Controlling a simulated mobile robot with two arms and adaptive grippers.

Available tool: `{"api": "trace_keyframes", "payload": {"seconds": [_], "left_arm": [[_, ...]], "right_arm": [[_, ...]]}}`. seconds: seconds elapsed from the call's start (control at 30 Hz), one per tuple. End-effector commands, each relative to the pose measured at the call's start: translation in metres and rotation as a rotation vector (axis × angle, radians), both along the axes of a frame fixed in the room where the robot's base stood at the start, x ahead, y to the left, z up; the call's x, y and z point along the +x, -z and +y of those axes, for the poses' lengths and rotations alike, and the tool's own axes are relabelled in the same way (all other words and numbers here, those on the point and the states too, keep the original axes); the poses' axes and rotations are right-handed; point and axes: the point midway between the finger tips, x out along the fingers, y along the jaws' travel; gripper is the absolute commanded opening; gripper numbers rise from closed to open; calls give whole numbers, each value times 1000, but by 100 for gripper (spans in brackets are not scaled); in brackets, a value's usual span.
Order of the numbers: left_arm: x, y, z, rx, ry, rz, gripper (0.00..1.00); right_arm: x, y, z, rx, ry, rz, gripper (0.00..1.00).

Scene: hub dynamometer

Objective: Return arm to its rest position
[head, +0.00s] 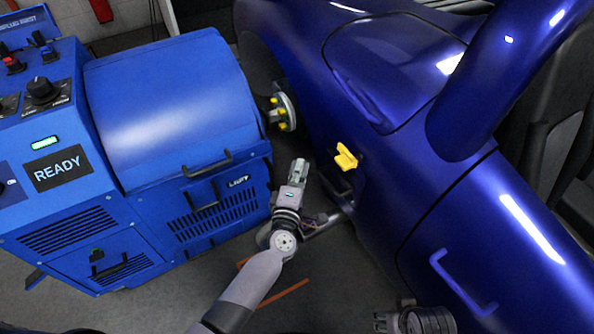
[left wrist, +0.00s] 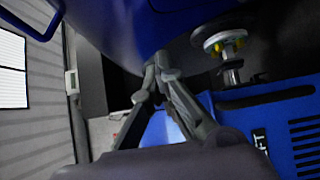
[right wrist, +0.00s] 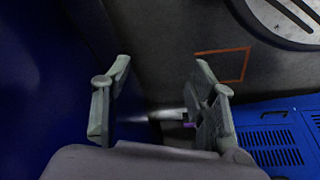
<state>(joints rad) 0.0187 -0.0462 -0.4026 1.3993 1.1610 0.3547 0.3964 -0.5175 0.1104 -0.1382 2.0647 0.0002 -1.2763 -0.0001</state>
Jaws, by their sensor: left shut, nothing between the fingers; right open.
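My left arm (head: 258,278) reaches up from the bottom of the head view. My left gripper (head: 300,165) is shut and empty, in the gap between the blue dynamometer cabinet and the blue car. Its fingers meet at the tips in the left wrist view (left wrist: 162,62). My right gripper (head: 383,321) is partly in the head view at the bottom edge, beside the car door; its tips are hard to see there. In the right wrist view it is open and empty (right wrist: 160,72), with the fingers well apart above the floor.
The dynamometer cabinet (head: 235,175) stands left, its display (head: 60,170) reading READY. A hub with yellow nuts (head: 284,110) sits between cabinet and car. The car (head: 430,190) fills the right, with a yellow part (head: 346,157) on its side and a blue door handle (head: 460,283).

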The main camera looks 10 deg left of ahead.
Motion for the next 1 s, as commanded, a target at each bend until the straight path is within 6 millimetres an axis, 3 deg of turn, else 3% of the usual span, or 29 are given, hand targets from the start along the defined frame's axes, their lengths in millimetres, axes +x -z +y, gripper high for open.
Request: {"api": "trace_keyframes", "payload": {"seconds": [0.1, 0.4, 0.57, 0.67, 0.8, 1.0], "left_arm": [[-13, 0, 1, 0, 0, 1, 0], [-20, 1, 1, 9, 8, 0, 0], [-36, 8, -12, 145, 130, 18, 0], [-61, 23, -25, 333, 283, 55, 0], [-112, 64, -26, 658, 517, 160, 0], [-190, 122, 18, 1060, 789, 391, 0]], "right_arm": [[0, 6, 0, -1, -1, 4, 53], [0, 10, 0, -1, -1, 4, 53], [0, 10, 0, -1, -1, 5, 53], [0, 10, 0, -1, -1, 5, 53], [0, 10, 0, -1, -1, 5, 53], [0, 10, 0, -1, -1, 5, 53]]}}
